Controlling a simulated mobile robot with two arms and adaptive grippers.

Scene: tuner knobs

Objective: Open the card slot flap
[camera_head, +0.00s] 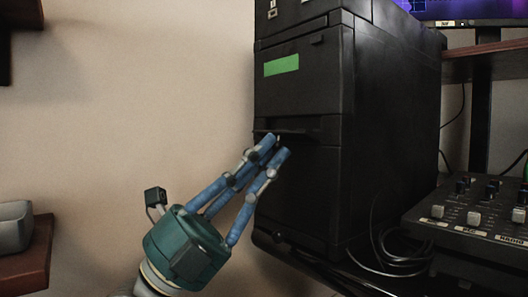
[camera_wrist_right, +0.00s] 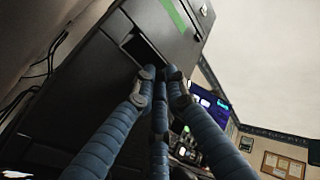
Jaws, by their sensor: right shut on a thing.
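The black tower case (camera_head: 305,185) has a card slot flap (camera_head: 298,132) on its front, below a green label (camera_head: 281,65). The flap shows as a thin dark edge standing out from the front. In the wrist view a dark slot opening (camera_wrist_right: 148,50) shows just beyond the fingertips. My right gripper (camera_head: 276,147), with blue fingers, reaches up from the lower left, and its tips are at the flap. It is shut on the flap; the tips also show in the wrist view (camera_wrist_right: 161,74). The exact contact is hidden behind the fingers. My left gripper is out of view.
A mixer panel with knobs and sliders (camera_head: 474,217) lies to the right of the case, with loose black cables (camera_head: 385,250) between them. A monitor (camera_head: 470,10) stands at upper right. A wooden shelf (camera_head: 30,262) with a grey bowl-like object (camera_head: 14,225) is at left.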

